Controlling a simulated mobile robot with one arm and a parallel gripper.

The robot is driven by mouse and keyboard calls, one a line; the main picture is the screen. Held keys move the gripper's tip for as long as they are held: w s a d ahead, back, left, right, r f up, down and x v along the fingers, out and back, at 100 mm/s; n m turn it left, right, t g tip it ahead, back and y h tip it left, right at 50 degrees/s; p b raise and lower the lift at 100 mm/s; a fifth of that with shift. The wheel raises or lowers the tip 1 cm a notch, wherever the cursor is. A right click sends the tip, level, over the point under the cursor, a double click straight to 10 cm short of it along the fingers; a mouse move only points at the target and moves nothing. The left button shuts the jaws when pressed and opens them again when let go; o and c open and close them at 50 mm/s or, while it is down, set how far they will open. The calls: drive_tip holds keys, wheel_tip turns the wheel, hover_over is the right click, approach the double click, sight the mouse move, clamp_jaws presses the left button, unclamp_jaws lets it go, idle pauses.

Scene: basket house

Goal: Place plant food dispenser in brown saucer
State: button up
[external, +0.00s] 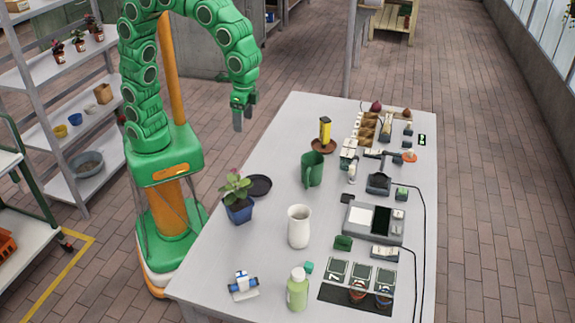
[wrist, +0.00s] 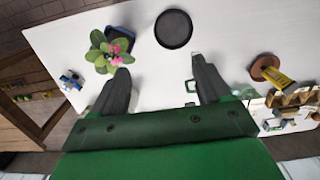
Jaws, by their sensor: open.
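The brown saucer (external: 316,148) is on the far half of the white table. A yellow and black upright object (external: 325,128), which looks like the plant food dispenser, stands on this saucer, apart from my gripper. In the wrist view the brown saucer (wrist: 259,66) and the yellow dispenser (wrist: 279,77) show at the right, the dispenser overlapping the saucer. My gripper (external: 243,115) is raised near the table's left edge, pointing down. It also shows in the wrist view (wrist: 161,65), with its fingers spread and nothing between them.
A dark round saucer (external: 259,186) and a potted plant (external: 237,202) are at the table's left edge. A green watering can (external: 312,171) and a white vase (external: 299,228) stand mid-table. Devices and cables crowd the right side. The table's far left area is bare.

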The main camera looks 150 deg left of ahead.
drive_tip(key=s+d+m, duration=0.2)
drive_tip(key=s+d, duration=0.2)
drive_tip(key=d, duration=0.4)
drive_tip(key=s+d+m, duration=0.2)
drive_tip(key=s+d, duration=0.1)
drive_tip(key=d, duration=0.5)
drive_tip(key=s+d+f+m, duration=0.1)
drive_tip(key=s+d+m, duration=0.1)
drive_tip(key=s+d, duration=0.3)
drive_tip(key=s+d+f+m+g, duration=0.1)
drive_tip(key=s+d+f+m, duration=0.1)
drive_tip(key=s+d, duration=0.4)
drive_tip(key=s+m, duration=0.1)
drive_tip(key=s, duration=0.3)
drive_tip(key=shift+s+y, duration=0.25)
drive_tip(key=shift+y, duration=0.05)
